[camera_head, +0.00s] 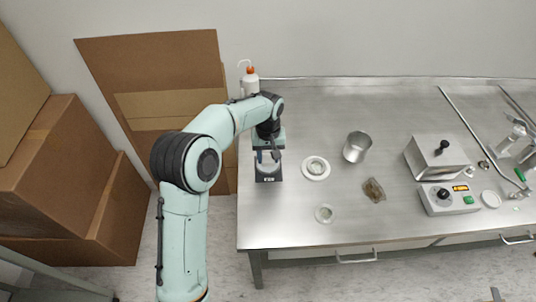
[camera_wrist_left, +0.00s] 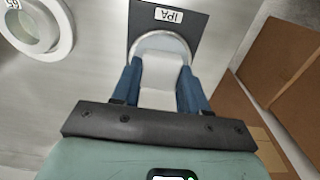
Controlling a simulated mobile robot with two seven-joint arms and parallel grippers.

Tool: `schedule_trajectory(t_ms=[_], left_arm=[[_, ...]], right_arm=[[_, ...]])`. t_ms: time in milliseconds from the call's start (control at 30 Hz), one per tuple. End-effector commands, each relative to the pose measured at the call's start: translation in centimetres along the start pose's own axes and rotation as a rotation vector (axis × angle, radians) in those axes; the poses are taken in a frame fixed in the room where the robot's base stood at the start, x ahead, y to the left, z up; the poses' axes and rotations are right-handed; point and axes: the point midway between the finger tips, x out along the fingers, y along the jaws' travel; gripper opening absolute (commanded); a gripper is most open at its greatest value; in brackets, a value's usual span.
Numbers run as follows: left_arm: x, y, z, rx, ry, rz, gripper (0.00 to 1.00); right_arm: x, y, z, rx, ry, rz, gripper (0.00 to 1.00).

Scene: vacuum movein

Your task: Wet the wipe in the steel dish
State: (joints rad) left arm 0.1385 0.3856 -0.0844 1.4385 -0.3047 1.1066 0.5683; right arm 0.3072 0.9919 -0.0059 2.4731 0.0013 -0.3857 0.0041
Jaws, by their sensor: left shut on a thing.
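The steel dish (camera_head: 267,169) stands on a dark mat (camera_head: 268,180) at the left end of the steel bench. In the left wrist view its curved rim (camera_wrist_left: 160,38) shows beyond the fingers, beside a white label on the mat (camera_wrist_left: 193,18) reading IPA. My left gripper (camera_head: 268,156) is directly over the dish, pointing down. Its blue fingers (camera_wrist_left: 160,84) are shut on the white wipe (camera_wrist_left: 160,74), which covers much of the dish in that view. I cannot tell whether the wipe touches liquid. My right gripper is in neither view.
A white wash bottle (camera_head: 250,82) stands behind my left arm. Cardboard boxes (camera_head: 70,160) stand left.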

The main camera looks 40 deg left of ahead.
Motion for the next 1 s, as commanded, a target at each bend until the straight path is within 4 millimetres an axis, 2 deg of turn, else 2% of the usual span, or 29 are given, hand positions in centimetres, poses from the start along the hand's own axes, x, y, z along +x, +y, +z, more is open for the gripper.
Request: schedule_trajectory(t_ms=[1000], left_arm=[[0.65,0.0,0.01,0.0,0.0,0.0,0.19]], right_arm=[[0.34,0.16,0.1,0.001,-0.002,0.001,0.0]])
